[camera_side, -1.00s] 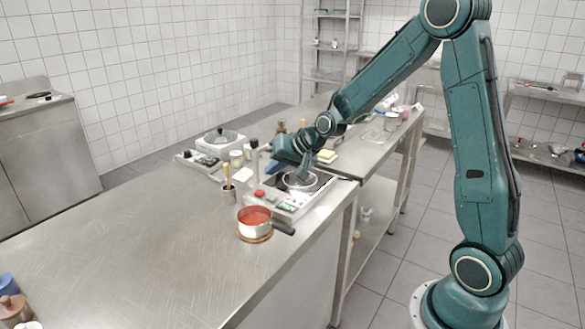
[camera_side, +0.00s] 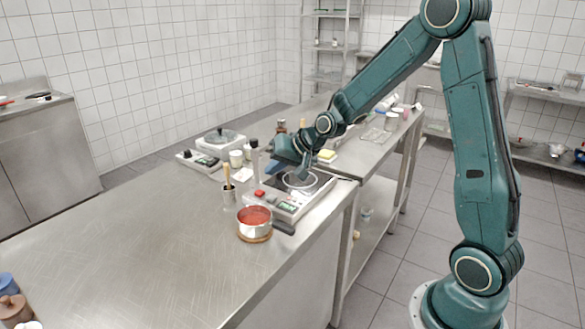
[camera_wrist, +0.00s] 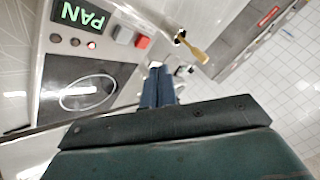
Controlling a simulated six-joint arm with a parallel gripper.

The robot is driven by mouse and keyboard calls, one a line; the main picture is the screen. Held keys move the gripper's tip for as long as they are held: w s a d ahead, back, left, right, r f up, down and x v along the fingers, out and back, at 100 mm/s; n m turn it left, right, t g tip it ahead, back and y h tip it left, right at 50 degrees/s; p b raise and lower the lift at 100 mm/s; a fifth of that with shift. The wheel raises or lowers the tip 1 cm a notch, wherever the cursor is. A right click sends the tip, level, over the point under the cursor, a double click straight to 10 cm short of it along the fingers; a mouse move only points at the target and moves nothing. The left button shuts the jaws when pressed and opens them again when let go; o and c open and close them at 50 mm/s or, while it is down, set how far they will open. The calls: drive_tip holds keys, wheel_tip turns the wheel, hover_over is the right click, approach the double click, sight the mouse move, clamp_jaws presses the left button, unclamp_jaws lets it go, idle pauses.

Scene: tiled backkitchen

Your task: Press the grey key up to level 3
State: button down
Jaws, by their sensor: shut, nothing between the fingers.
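The hob (camera_wrist: 45,98) has a black plate with a pale ring, and its control strip shows in the wrist view. The grey key (camera_wrist: 123,35) sits beside a red key (camera_wrist: 142,42). Of the small lamps in the row, one (camera_wrist: 91,45) glows red. My gripper (camera_wrist: 156,68) is shut and empty, its fingertips near the two keys but apart from the grey key in the picture; their height above the panel is unclear. In the side view my gripper (camera_side: 303,177) is over the hob.
A pot of red contents (camera_side: 254,217) stands on a wooden board in front of the hob. A utensil holder (camera_side: 229,194) is left of the hob; its wooden tool (camera_wrist: 192,48) shows in the wrist view. A second appliance (camera_side: 215,140) stands behind.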

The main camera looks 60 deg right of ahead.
sight(272, 198)
idle(0.4)
wheel_tip(272, 198, up, 4)
drive_tip(key=shift+f, duration=0.1)
drive_tip(key=shift+f, duration=0.1)
idle(0.4)
drive_tip(key=shift+f, duration=4.35)
drive_tip(key=shift+f, duration=0.85)
drive_tip(key=shift+r, duration=0.1)
idle(0.3)
drive_tip(key=shift+r, duration=0.75)
drive_tip(key=shift+r, duration=0.1)
